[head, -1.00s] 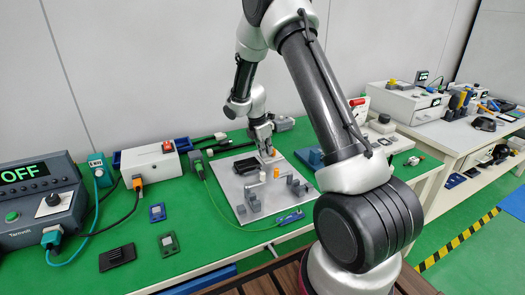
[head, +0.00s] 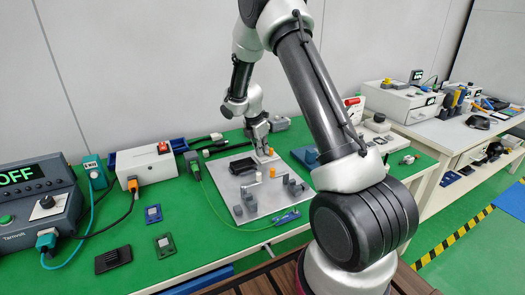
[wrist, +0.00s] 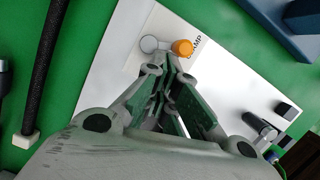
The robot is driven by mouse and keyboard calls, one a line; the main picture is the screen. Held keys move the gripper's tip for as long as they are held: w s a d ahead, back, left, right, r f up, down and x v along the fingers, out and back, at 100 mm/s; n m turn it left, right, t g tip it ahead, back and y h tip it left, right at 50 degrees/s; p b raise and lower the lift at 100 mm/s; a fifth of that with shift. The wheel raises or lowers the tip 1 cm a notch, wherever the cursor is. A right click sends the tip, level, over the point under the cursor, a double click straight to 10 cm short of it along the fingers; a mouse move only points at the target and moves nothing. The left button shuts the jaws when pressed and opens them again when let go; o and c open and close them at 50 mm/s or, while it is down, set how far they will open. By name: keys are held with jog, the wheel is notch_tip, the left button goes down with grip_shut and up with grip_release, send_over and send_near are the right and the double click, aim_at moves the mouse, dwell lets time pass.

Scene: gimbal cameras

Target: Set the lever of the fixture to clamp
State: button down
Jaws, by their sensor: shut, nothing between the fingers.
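The fixture is a light grey plate (head: 250,211) on the green table, with grey blocks on it. Its lever shows in the wrist view as a grey round pivot (wrist: 149,44) with an orange knob (wrist: 183,47) to its right. The knob lies beside printed lettering that reads as CLAMP, partly covered. My gripper (head: 266,155) is at the plate's far edge in the head view, close to the orange knob. In the wrist view my gripper (wrist: 160,65) has its fingers together and empty, with tips just below the pivot and knob. Whether they touch the lever I cannot tell.
A white box with a red switch (head: 147,164) and a control unit reading OFF (head: 38,210) stand left. Cables cross the table. A blue block (head: 305,157) sits right of the plate.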

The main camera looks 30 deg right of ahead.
jog(key=v, duration=1.2)
dwell(0.4)
